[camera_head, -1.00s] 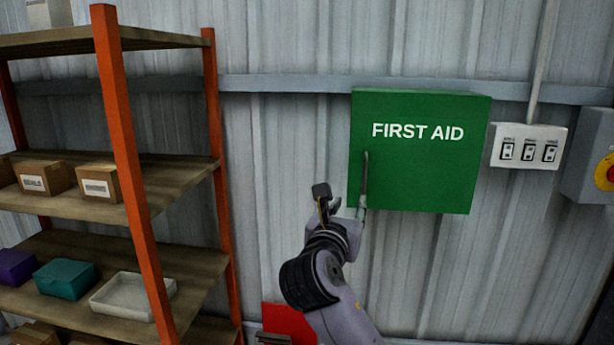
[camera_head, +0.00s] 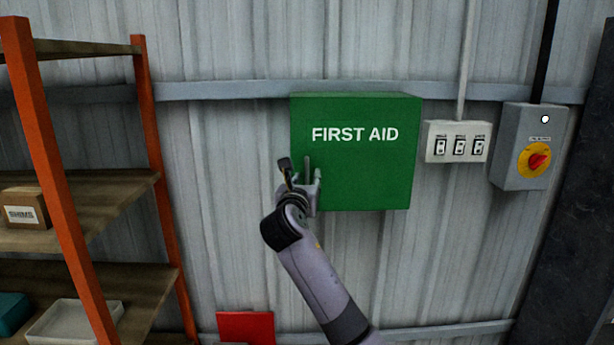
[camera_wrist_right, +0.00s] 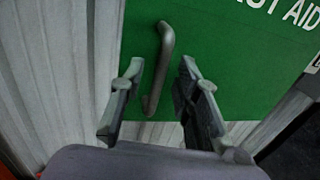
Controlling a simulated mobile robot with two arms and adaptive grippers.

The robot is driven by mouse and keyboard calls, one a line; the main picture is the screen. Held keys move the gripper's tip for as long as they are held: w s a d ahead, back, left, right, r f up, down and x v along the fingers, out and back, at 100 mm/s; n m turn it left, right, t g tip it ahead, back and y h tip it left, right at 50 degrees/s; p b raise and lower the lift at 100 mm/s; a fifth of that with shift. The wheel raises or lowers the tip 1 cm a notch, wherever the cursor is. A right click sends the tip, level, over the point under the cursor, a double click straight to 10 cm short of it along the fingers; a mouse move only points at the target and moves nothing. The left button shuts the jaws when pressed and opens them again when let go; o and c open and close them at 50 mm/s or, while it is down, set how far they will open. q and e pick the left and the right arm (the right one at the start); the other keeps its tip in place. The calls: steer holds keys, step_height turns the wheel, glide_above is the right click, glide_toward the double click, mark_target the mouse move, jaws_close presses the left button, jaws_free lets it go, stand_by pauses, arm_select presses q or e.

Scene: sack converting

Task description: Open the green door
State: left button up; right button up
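The green door (camera_head: 370,165) is the front of a green first aid cabinet on the corrugated wall, and it looks shut. Its grey bar handle (camera_head: 307,170) is upright near the left edge of the door. In the right wrist view the handle (camera_wrist_right: 160,65) stands between the fingers of my right gripper (camera_wrist_right: 157,85), with gaps on both sides. My right gripper (camera_head: 302,174) is open at the handle's lower part in the head view. My left gripper is not in view.
A shelf rack with orange posts (camera_head: 160,180) stands to the left. A white switch panel (camera_head: 457,142) and a grey box with a red and yellow knob (camera_head: 525,147) are right of the cabinet. A red object (camera_head: 246,326) is low down.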

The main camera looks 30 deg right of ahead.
steer(key=shift+x, duration=0.8)
steer(key=shift+c, duration=0.2)
jaws_close()
